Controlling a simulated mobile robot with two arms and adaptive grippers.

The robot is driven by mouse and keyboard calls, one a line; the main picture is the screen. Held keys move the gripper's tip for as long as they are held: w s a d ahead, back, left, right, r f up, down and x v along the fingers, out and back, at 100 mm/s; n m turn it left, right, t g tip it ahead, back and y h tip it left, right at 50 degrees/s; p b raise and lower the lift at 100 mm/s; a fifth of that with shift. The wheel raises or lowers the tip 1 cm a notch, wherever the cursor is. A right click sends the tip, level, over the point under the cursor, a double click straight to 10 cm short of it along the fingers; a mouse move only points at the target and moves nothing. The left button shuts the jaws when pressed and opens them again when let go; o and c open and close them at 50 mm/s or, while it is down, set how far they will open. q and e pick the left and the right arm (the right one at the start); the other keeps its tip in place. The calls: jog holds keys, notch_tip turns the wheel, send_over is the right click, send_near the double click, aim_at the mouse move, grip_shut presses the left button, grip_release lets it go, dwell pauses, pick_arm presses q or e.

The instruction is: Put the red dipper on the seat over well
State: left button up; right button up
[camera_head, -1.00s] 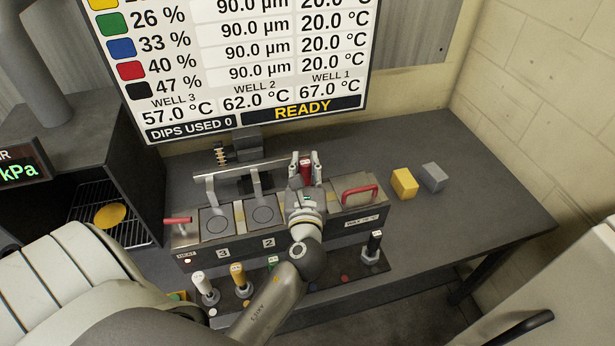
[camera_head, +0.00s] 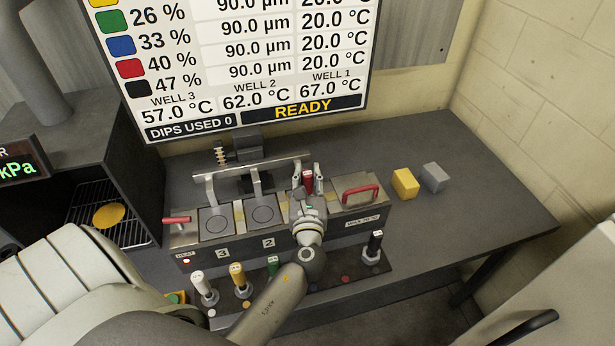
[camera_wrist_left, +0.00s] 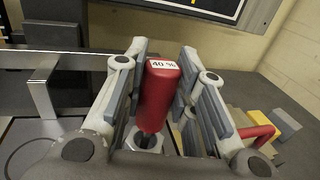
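The red dipper (camera_head: 308,182), marked 40 % on its top in the left wrist view (camera_wrist_left: 158,95), stands roughly upright over the block's right-hand well position, right of well 2. My left gripper (camera_head: 309,181) has a finger on each side of the dipper, and the pads appear to touch it; it looks shut on the dipper. In the left wrist view a grey hex collar (camera_wrist_left: 146,140) shows at the dipper's foot. The seat under it is mostly hidden by my gripper and wrist. My right gripper is not in view.
A red handle (camera_head: 361,193) lies just right of my gripper. White, yellow, green and black dippers (camera_head: 374,244) stand in the front rack. Yellow and grey blocks (camera_head: 434,177) sit at right; bench around them is clear.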

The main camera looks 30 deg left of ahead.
pick_arm(q)
jog(key=o, duration=0.4)
jog(key=shift+c, duration=0.2)
jog(key=shift+r, duration=0.2)
jog(key=b+v, duration=0.2)
jog(key=v, duration=1)
jog(key=shift+b, duration=0.4)
